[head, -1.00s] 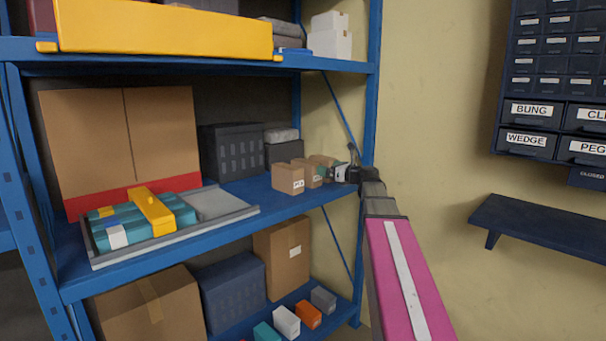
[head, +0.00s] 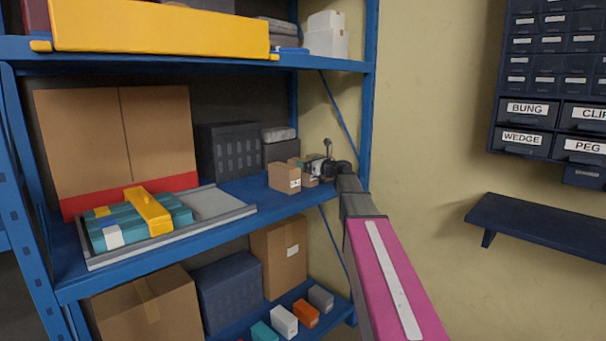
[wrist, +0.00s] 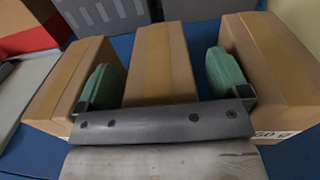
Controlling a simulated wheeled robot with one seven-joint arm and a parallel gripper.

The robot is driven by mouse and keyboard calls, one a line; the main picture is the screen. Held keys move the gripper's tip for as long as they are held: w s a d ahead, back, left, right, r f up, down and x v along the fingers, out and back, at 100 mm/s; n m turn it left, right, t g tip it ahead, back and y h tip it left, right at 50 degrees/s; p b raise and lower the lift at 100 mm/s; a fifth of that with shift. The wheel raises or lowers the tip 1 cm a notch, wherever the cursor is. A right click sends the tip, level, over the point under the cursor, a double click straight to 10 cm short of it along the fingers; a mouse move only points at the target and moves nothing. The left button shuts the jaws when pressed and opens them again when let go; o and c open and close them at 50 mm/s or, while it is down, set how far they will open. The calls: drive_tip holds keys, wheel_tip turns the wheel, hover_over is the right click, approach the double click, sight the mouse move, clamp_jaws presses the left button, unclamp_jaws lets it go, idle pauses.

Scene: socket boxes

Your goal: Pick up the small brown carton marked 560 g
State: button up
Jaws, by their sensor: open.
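Three small brown cartons stand in a row in the wrist view: a left carton (wrist: 72,80), a middle carton (wrist: 158,85) and a right carton (wrist: 275,60). The right carton's label, partly cut off, ends in "60 g"; its first digit is not readable. No label shows on the other two here. My gripper (wrist: 160,60) is open, its green fingers on either side of the middle carton, with gaps visible; their exact height against it is unclear.
The cartons stand on the blue middle shelf (head: 262,202). Dark crates (head: 228,150) and a large brown box (head: 115,140) stand behind and left. A blue upright (head: 370,100) rises at right, near my arm. The upper shelf (head: 190,62) is overhead.

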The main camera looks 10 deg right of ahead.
drive_tip(key=shift+c, duration=0.3)
drive_tip(key=c, duration=1.3)
drive_tip(key=shift+r, duration=0.15)
